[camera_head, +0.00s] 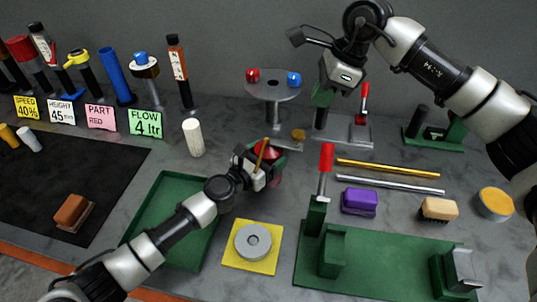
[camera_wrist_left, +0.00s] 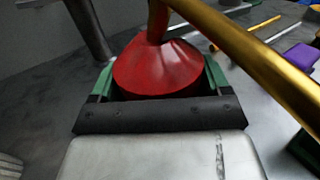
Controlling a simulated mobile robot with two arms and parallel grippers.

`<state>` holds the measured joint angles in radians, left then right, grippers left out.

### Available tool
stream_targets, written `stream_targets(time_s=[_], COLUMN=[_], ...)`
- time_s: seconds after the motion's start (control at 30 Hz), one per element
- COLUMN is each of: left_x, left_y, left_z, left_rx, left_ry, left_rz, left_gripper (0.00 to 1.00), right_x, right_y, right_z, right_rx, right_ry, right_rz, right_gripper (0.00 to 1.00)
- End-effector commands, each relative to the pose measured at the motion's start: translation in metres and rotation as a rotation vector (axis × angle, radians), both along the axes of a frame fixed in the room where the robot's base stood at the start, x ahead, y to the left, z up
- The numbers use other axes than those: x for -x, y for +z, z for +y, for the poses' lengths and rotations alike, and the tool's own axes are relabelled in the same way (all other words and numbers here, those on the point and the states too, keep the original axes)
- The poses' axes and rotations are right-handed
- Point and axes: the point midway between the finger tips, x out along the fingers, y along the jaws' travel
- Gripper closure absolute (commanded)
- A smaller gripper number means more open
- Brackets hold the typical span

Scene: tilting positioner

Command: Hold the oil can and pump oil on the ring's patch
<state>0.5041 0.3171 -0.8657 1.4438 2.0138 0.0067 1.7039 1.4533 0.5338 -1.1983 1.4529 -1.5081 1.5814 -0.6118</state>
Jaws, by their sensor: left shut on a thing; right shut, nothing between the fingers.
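The red oil can (camera_head: 276,158) with its brass spout stands in the middle of the worktop. My left gripper (camera_head: 262,170) is shut around the can's body. In the left wrist view the can's red cone (camera_wrist_left: 158,66) sits between the green fingers, with the brass spout (camera_wrist_left: 240,45) crossing above. The grey ring (camera_head: 253,241) lies flat on a yellow square pad (camera_head: 234,259), in front of the can. No separate patch can be made out on the ring. My right gripper (camera_head: 322,96) is shut and empty, raised near the back beside a round grey stand.
The round grey stand (camera_head: 273,90) bears a red and a blue knob. A green tray (camera_head: 158,221) lies left of the pad, a green fixture (camera_head: 375,262) with a red-handled clamp (camera_head: 326,160) right. A purple block (camera_head: 359,202) and rods lie further right.

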Motion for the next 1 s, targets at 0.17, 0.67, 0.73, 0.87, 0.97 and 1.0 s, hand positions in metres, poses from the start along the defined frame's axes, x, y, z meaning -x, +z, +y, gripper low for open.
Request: stream_targets(time_s=[0.17, 0.67, 0.73, 0.87, 0.97, 1.0], left_x=[0.0, 0.0, 0.0, 0.0, 0.0, 0.0], left_y=[-0.001, -0.001, -0.001, -0.001, -0.001, -0.001], left_z=[0.0, 0.0, 0.0, 0.0, 0.0, 0.0], left_rx=[-0.001, -0.001, -0.001, -0.001, -0.001, -0.001], left_ry=[0.0, 0.0, 0.0, 0.0, 0.0, 0.0], left_rz=[0.002, 0.002, 0.002, 0.002, 0.002, 0.002], left_gripper=[0.62, 0.62, 0.62, 0.62, 0.62, 0.62], right_x=[0.0, 0.004, 0.004, 0.004, 0.004, 0.004], right_y=[0.0, 0.006, 0.012, 0.017, 0.012, 0.008], right_z=[0.0, 0.034, 0.038, 0.039, 0.039, 0.039], right_rx=[0.0, -0.21, -0.247, -0.281, -0.286, -0.285], right_ry=[0.0, 0.168, 0.189, 0.207, 0.21, 0.21], right_rz=[0.0, -0.342, -0.423, -0.509, -0.525, -0.523], right_gripper=[1.0, 1.0, 1.0, 1.0, 1.0, 1.0])
